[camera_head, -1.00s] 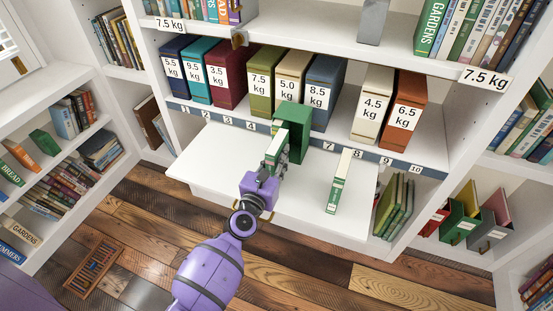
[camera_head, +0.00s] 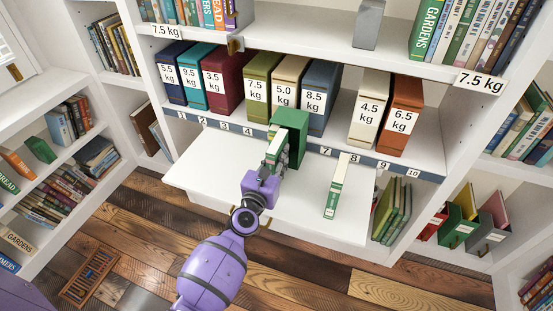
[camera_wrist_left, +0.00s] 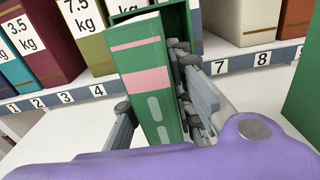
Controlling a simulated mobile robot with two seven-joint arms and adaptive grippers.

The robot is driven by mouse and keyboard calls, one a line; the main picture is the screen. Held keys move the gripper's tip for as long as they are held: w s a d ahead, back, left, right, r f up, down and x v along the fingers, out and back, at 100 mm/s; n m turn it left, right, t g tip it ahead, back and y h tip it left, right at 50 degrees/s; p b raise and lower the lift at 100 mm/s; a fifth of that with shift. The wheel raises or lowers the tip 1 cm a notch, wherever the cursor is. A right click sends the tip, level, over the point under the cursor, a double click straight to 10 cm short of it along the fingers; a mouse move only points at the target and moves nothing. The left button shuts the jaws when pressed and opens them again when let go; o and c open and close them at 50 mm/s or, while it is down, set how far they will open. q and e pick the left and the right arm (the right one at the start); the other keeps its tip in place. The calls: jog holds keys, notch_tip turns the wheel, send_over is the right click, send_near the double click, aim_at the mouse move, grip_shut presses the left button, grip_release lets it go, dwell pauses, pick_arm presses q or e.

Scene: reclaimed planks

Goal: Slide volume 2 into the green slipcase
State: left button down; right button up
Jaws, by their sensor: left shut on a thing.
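My left gripper (camera_head: 270,172) is shut on a green volume (camera_head: 274,150), held upright with its spine towards me. In the left wrist view the volume (camera_wrist_left: 143,75) has pink bands and two pale oval marks on its spine, with gripper fingers on both sides. The green slipcase (camera_head: 297,124) stands on the pull-out board, just behind the volume. It also shows in the left wrist view (camera_wrist_left: 178,20), behind and to the right of the volume. The volume lines up with the slipcase's near side; how far its far end is inside is hidden. My right gripper is not in view.
Several weight-labelled volumes, such as the orange one (camera_head: 401,115), stand on the shelf behind a numbered strip. The board's left part is clear.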

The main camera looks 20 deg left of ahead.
pick_arm(q)
jog(key=shift+w+r, duration=0.1)
jog(key=shift+w, duration=0.35)
jog(key=shift+s, duration=0.2)
jog(key=shift+s, duration=1.65)
dwell(0.6)
jog(key=shift+w, duration=1.8)
jog(key=c, duration=1.5)
grip_release()
jog(key=shift+o, duration=0.2)
